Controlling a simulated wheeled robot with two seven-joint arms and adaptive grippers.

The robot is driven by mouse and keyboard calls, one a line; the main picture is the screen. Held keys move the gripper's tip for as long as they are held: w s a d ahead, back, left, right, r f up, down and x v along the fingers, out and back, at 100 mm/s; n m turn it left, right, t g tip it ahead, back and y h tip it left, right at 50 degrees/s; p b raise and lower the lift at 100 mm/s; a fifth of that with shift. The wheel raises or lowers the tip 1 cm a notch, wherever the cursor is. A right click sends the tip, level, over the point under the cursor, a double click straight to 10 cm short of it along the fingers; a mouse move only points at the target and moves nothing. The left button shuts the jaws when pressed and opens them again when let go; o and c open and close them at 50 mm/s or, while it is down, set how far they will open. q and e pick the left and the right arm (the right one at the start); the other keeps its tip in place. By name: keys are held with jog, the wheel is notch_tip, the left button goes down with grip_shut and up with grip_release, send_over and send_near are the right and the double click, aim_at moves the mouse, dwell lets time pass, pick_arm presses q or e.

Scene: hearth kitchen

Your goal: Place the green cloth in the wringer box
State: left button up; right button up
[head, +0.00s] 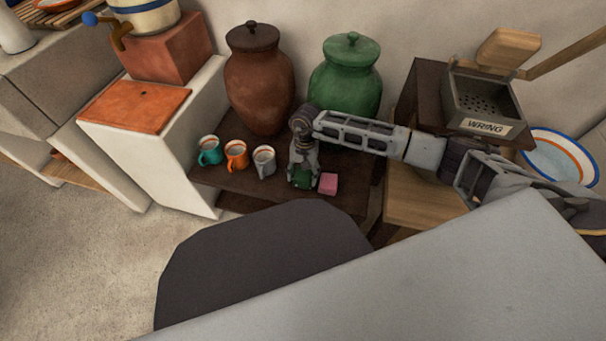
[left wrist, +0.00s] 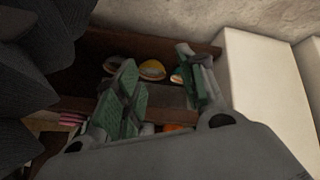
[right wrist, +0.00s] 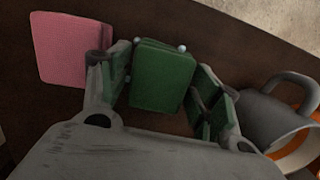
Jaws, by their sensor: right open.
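The green cloth (right wrist: 163,75), a small folded block, lies on the dark shelf (head: 235,180). In the head view it shows only partly (head: 303,182), below my right gripper (head: 303,172). In the right wrist view, the open fingers of my right gripper (right wrist: 162,85) stand on both sides of the cloth, with gaps. The wringer box (head: 483,126), a grey open box with a perforated inside and a WRING label, stands on a dark stand at the right. My left gripper (left wrist: 158,80) is open with nothing seen between its fingers; it does not show in the head view.
A pink cloth (head: 328,184) lies just beside the green one. A grey mug (head: 264,161), an orange mug (head: 236,155) and a teal mug (head: 209,151) stand to the left. A brown jar (head: 258,85) and a green jar (head: 345,80) stand behind.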

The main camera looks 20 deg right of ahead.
jog(key=shift+w+r, duration=0.15)
jog(key=shift+r, duration=0.6)
pick_arm(q)
notch_tip(320, 180, up, 8)
jog(key=a+g+y+p, duration=0.1)
jog(key=p, duration=0.2)
jog(key=shift+s+a+m+g+p, duration=0.2)
jog(key=shift+a+m+g+p, duration=0.1)
jog(key=shift+m+p, duration=0.1)
pick_arm(e)
notch_tip(320, 180, up, 11)
jog(key=w+d, duration=0.1)
jog(key=shift+w+f, duration=0.15)
jog(key=shift+f, duration=0.05)
pick_arm(q)
jog(key=shift+r, duration=0.15)
pick_arm(e)
jog(key=shift+o, duration=0.2)
